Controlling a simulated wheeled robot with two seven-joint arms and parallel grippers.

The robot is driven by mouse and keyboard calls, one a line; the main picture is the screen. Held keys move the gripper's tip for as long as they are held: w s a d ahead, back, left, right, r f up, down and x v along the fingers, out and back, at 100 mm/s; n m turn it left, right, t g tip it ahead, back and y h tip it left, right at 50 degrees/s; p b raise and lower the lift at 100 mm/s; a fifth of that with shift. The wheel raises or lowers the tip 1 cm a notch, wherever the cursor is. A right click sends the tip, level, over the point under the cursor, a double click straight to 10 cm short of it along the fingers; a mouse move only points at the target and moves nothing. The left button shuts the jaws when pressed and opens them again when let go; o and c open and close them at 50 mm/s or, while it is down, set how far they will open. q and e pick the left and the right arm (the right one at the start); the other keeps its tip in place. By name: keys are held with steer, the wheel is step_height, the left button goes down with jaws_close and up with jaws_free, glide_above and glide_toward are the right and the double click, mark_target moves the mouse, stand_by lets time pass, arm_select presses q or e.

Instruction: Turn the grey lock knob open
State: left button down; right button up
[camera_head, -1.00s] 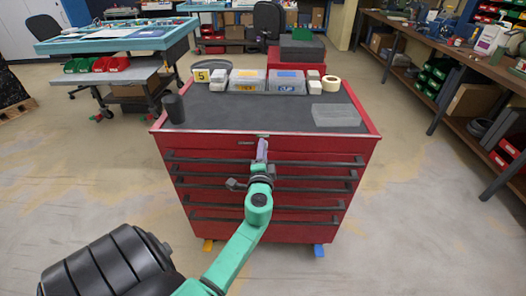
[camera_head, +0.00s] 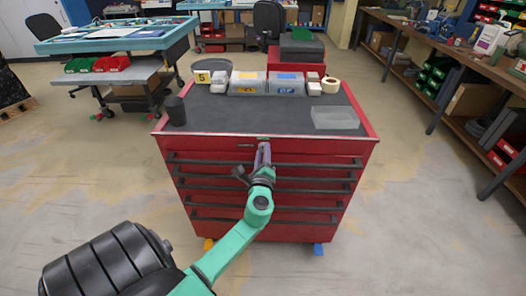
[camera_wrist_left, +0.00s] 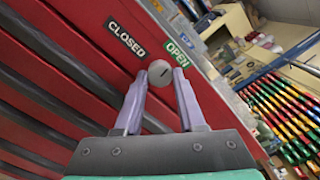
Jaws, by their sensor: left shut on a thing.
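The grey lock knob (camera_wrist_left: 159,73) is a round grey disc on the red front of the cabinet (camera_head: 262,190), seen in the left wrist view. A short dark line shows on its face; I cannot tell which label it points to. A black CLOSED label (camera_wrist_left: 126,39) and a green OPEN label (camera_wrist_left: 177,52) are beside it. My left gripper (camera_wrist_left: 161,76) has its two purple fingers around the knob, shut on it. In the head view the left gripper (camera_head: 263,150) reaches the top middle of the cabinet front and hides the knob. My right gripper is not in view.
Bar-handled drawers (camera_head: 310,176) lie below the knob. Open floor surrounds the cabinet, with a workbench (camera_head: 455,55) at right.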

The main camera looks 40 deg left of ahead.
arm_select(q)
steer(key=shift+a+r+m, duration=0.1)
steer(key=shift+r+m, duration=0.15)
steer(key=shift+m, duration=0.35)
steer(key=c, duration=0.8)
jaws_free()
steer(key=o, duration=0.3)
steer(key=shift+f, duration=0.15)
